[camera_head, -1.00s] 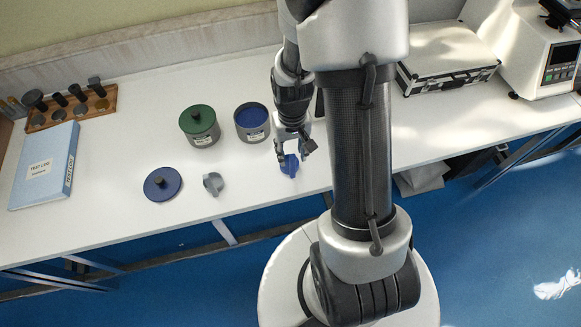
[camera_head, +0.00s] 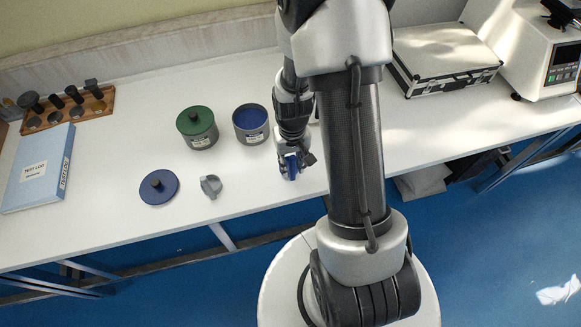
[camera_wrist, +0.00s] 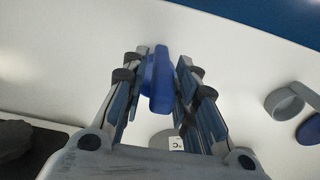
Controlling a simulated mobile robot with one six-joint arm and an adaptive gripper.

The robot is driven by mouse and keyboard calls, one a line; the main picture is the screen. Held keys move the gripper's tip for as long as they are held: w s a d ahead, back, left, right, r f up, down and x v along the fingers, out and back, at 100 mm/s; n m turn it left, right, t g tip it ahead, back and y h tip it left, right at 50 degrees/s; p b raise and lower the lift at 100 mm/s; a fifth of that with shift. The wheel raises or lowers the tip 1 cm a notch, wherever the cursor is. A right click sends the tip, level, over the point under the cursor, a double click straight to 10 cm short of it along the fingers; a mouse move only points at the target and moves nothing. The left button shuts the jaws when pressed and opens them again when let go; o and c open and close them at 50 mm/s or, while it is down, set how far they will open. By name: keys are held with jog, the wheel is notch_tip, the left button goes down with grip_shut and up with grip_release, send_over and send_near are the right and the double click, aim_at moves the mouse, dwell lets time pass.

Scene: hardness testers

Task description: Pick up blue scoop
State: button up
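The blue scoop (camera_head: 290,166) is at the tip of my gripper (camera_head: 292,165), over the front part of the white bench. In the wrist view the blue scoop (camera_wrist: 160,82) stands between the two fingers of my gripper (camera_wrist: 161,72). The fingers are closed in on its two sides and look shut on it. The head view does not clearly show whether the scoop still touches the bench. Part of the scoop is hidden by the fingers.
A grey jar with blue contents (camera_head: 251,122) stands open behind and left of my gripper. A green-lidded jar (camera_head: 197,128), a blue lid (camera_head: 159,187) and a grey scoop (camera_head: 211,186) are further left. A silver case (camera_head: 445,60) lies at right.

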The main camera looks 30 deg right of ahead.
grip_shut()
